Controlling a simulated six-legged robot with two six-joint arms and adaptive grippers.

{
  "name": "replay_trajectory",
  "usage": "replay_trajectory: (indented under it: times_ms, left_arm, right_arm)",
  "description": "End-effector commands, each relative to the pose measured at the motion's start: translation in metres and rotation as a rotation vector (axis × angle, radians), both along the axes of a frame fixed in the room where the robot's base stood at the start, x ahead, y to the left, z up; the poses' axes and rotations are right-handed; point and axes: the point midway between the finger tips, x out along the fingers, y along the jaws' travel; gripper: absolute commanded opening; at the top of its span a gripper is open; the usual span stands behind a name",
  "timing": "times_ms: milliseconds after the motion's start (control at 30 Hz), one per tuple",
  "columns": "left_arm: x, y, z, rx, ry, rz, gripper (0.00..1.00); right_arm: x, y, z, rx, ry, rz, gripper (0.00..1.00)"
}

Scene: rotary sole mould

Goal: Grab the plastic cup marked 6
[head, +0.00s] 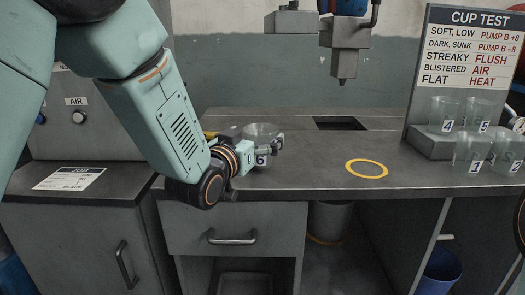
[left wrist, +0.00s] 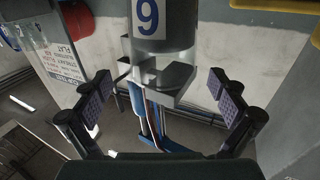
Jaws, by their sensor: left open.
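The clear plastic cup marked 6 (head: 262,130) stands on the grey bench, its lower part partly hidden behind my left gripper (head: 262,149). In the left wrist view the cup (left wrist: 163,70) is at the top middle, and its blue mark shows upside down, like a 9. My left gripper (left wrist: 161,98) is open, with one dark padded finger on each side of the cup's line and a visible gap on both sides. I cannot tell how far the fingertips reach along the cup. My right gripper is not in view.
Several clear cups marked 4 and 5 (head: 443,114) stand at the right below the cup test sign (head: 474,50). A yellow ring (head: 367,169) marks the bench, with clear surface around it. A square opening (head: 339,123) lies under the hanging nozzle (head: 343,66).

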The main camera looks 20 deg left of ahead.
Motion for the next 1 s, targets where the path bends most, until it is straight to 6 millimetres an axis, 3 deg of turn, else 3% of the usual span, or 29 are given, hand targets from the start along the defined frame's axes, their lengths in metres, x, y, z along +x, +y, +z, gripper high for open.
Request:
replay_trajectory:
  times_ms: [133,400,900,1000]
  left_arm:
    - [0.0107,0.0012,-0.0002,-0.001,-0.001,0.001,0.97]
    - [0.0121,0.0021,0.0001,-0.001,0.0,0.001,0.96]
    - [0.0135,-0.0014,0.0,0.0,0.0,0.0,0.54]
    - [0.0137,-0.0017,0.0001,0.0,0.0,0.0,0.52]
  right_arm:
    - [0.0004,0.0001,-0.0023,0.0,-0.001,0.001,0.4]
    - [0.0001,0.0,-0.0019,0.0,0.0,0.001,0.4]
    - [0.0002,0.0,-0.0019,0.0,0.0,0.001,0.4]
    - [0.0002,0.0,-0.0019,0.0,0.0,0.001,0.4]
